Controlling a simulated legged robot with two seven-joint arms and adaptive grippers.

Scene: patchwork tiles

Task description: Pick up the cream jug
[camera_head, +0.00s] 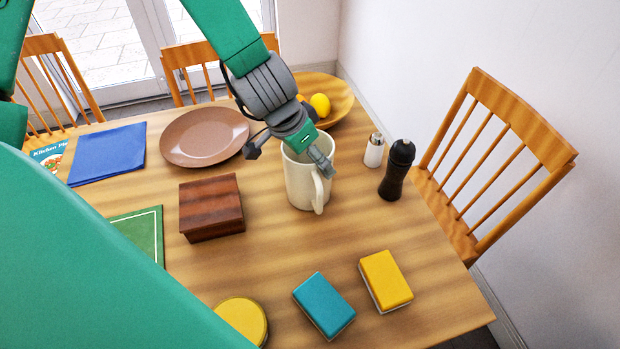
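The cream jug (301,187) stands upright on the wooden table, right of the middle, with its handle toward the front right. My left gripper (326,167) comes down from above over the jug's rim, at the handle side. Its fingertips overlap the rim and the top of the handle. Whether they touch the jug, and whether they are open or shut, I cannot tell. The gripper and wrist hide part of the jug's opening. My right gripper is not in view.
Right of the jug stand a white shaker (374,152) and a black pepper mill (397,172). Left is a brown wooden box (211,206); behind are a brown plate (204,137) and a wooden bowl (341,101) with yellow fruit. Teal (323,304) and yellow (386,279) sponges lie in front.

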